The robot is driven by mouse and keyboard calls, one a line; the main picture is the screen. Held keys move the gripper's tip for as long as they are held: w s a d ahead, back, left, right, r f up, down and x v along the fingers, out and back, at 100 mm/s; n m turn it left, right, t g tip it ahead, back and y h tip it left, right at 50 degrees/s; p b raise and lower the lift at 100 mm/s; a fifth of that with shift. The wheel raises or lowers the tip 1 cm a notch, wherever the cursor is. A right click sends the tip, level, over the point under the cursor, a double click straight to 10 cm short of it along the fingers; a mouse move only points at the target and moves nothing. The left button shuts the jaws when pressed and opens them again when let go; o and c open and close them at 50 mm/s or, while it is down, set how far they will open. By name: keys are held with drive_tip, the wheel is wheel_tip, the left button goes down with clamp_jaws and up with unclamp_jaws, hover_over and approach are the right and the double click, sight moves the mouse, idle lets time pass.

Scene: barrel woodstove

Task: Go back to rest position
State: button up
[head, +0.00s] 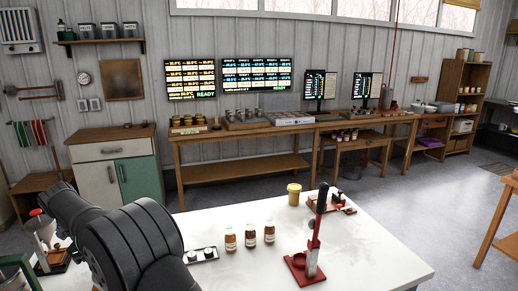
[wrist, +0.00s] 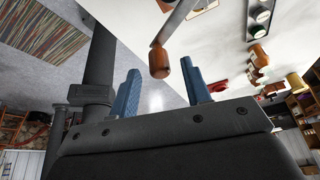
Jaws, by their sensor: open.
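My gripper (wrist: 162,84) shows in the wrist view with its two blue fingers apart and nothing held between them. A brown wooden handle (wrist: 160,62) on a grey rod shows just past the gap between the fingertips; I cannot tell its distance. In the head view my dark arm fills the lower left and the gripper itself is hidden. The white table (head: 370,240) lies to the right of the arm.
On the table stand three brown bottles (head: 251,237), a yellow jar (head: 294,194), a red lever press (head: 304,265) and a small tray with white-topped items (head: 203,254). A workbench (head: 240,173) and a cabinet (head: 115,165) stand behind. The table's front right is clear.

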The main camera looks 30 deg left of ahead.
drive_tip(key=x, duration=0.3)
drive_tip(key=shift+d+f, duration=0.15)
drive_tip(key=shift+f, duration=0.05)
drive_tip(key=w+a+n+y, duration=0.3)
drive_tip(key=w+a+n, duration=0.1)
drive_tip(key=n, duration=0.5)
drive_tip(key=w+a+n+t+y, duration=0.1)
drive_tip(key=w+a+n+y, duration=0.2)
drive_tip(key=w+n, duration=0.4)
drive_tip(key=shift+a+n+y, duration=0.4)
drive_tip(key=shift+a+n, duration=0.05)
drive_tip(key=shift+n, duration=1.35)
drive_tip(key=shift+w+r, duration=0.1)
drive_tip(key=shift+r, duration=0.05)
